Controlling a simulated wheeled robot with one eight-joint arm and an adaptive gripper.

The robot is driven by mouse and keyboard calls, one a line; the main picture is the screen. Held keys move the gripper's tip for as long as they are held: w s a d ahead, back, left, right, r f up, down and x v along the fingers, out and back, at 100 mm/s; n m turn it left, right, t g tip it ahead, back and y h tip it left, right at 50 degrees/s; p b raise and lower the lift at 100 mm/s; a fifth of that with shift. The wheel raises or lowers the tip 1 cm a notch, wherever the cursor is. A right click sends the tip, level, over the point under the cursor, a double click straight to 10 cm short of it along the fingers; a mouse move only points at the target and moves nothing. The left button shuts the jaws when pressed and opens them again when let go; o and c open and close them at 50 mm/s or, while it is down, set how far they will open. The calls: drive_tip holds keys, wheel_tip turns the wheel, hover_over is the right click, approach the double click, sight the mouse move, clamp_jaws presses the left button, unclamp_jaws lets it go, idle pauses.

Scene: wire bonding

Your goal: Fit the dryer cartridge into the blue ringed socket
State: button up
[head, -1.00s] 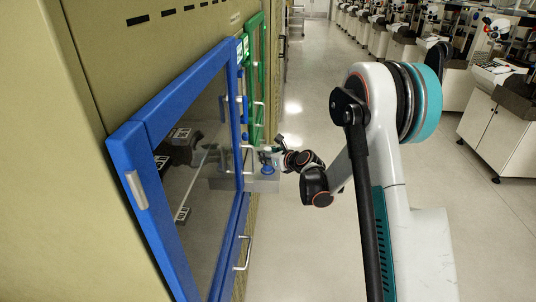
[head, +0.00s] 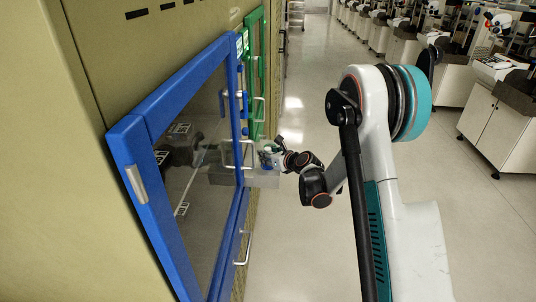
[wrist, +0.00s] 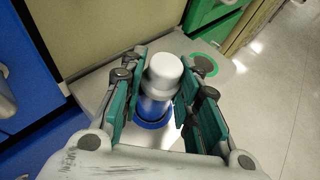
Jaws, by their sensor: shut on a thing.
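The dryer cartridge (wrist: 163,75) has a white cap and a blue and silver body. My gripper (wrist: 158,88) is shut on it, with a teal finger on each side. The blue ringed socket (wrist: 152,124) shows as a blue ring around the cartridge's lower end in the wrist view. I cannot tell how deep the cartridge sits in it, as the fingers and cartridge hide the opening. In the head view my gripper (head: 274,153) is small, over the grey shelf (head: 262,180) beside the blue-framed cabinet.
A green ringed socket (wrist: 204,65) lies farther along the same shelf. The blue-framed door (head: 130,150) with its handles and the green-framed door (head: 254,80) stand on the left. Open floor (head: 300,240) lies right of the shelf; white benches (head: 497,125) stand at far right.

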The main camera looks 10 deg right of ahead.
drive_tip(key=shift+f, duration=0.7)
drive_tip(key=o, duration=1.2)
drive_tip(key=shift+s, duration=0.1)
drive_tip(key=v, duration=1.1)
drive_tip(key=shift+s+d+r, duration=0.15)
drive_tip(key=shift+s+r, duration=0.05)
drive_tip(key=shift+s, duration=0.15)
